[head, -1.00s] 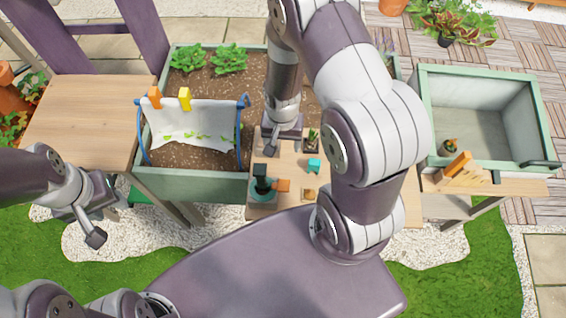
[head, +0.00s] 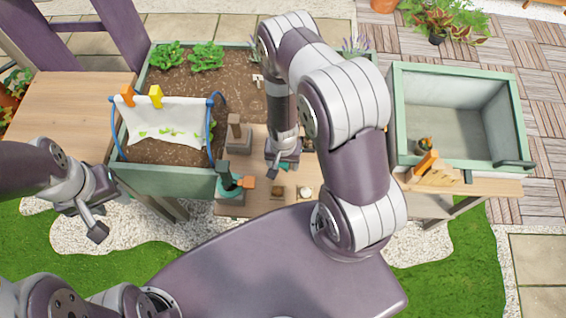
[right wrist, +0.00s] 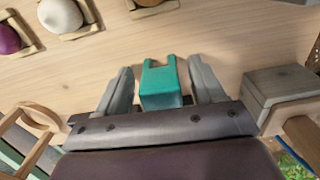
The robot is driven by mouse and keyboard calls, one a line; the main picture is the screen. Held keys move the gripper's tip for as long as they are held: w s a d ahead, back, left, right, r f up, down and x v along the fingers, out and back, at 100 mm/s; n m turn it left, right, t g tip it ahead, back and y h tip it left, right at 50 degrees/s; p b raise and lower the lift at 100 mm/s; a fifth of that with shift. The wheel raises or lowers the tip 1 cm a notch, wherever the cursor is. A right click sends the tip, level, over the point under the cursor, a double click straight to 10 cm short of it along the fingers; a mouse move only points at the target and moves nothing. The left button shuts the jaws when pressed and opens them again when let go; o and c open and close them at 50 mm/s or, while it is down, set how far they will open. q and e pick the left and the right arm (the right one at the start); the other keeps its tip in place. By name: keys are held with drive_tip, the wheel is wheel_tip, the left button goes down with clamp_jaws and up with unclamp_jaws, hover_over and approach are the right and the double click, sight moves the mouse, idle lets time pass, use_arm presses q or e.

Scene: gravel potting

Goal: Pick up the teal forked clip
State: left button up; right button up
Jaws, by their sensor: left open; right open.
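The teal forked clip (right wrist: 160,88) stands on the wooden bench top in the right wrist view, with its two prongs pointing away from my palm. My right gripper (right wrist: 160,66) is open, one grey finger on each side of the clip, with a narrow gap showing at both sides. In the head view only a sliver of the clip (head: 284,168) shows below my right gripper (head: 283,158); the rest is hidden. My left gripper (head: 94,212) is open and empty over the gravel and grass at the left, far from the clip.
A teal bottle (head: 229,183) with an orange part and a wooden-handled block (head: 238,136) stand left of my right gripper. A grey block (right wrist: 283,88) is close to the right finger. A white round item (right wrist: 60,14) sits in a wooden holder.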

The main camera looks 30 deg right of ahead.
drive_tip(key=shift+a, duration=0.15)
drive_tip(key=c, duration=0.9)
drive_tip(key=shift+r, duration=0.15)
